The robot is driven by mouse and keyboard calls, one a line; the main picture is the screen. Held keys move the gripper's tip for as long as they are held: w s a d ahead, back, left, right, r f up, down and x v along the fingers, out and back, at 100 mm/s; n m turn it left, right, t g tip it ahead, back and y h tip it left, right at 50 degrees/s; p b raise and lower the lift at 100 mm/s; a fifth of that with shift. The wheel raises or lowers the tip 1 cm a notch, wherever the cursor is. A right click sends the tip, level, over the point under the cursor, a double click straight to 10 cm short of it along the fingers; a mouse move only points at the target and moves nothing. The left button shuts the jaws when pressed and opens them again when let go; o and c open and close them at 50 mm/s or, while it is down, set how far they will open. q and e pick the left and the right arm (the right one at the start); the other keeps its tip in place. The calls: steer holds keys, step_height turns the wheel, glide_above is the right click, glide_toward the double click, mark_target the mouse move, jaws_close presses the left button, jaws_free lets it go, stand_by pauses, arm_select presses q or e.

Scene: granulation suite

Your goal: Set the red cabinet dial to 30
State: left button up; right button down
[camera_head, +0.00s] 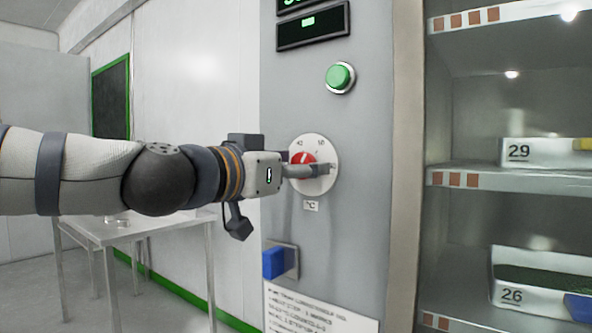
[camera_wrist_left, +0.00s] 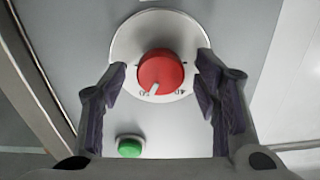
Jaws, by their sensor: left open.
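The red dial (camera_head: 302,159) sits on a round white scale plate (camera_head: 326,150) on the grey cabinet front. In the left wrist view the red dial (camera_wrist_left: 160,70) is face-on and upside down. Its white pointer line aims toward the scale's upper part, between marks that look like 40 and 50, seemingly nearer 50. My left gripper (camera_head: 314,171) is at the dial. It is open, its dark fingers (camera_wrist_left: 163,87) on either side of the knob with gaps visible. In the head view it partly hides the dial. My right gripper is not in view.
A green button (camera_head: 340,77) and a display (camera_head: 313,27) are above the dial. A blue switch (camera_head: 274,262) and a printed label (camera_head: 318,312) are below. A table (camera_head: 130,230) stands left.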

arm_select(q)
steer(key=c, duration=1.1)
steer(key=shift+c, duration=0.2)
steer(key=shift+n, duration=0.4)
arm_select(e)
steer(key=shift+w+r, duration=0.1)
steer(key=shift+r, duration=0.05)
arm_select(q)
steer(key=shift+n+p, duration=2.1)
steer(key=shift+n, duration=9.4)
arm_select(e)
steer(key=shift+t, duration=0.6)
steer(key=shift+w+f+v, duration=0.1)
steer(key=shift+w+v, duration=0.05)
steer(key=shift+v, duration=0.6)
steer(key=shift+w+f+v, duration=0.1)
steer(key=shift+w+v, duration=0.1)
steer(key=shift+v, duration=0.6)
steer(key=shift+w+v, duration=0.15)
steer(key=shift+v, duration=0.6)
arm_select(q)
steer(key=o, duration=1.1)
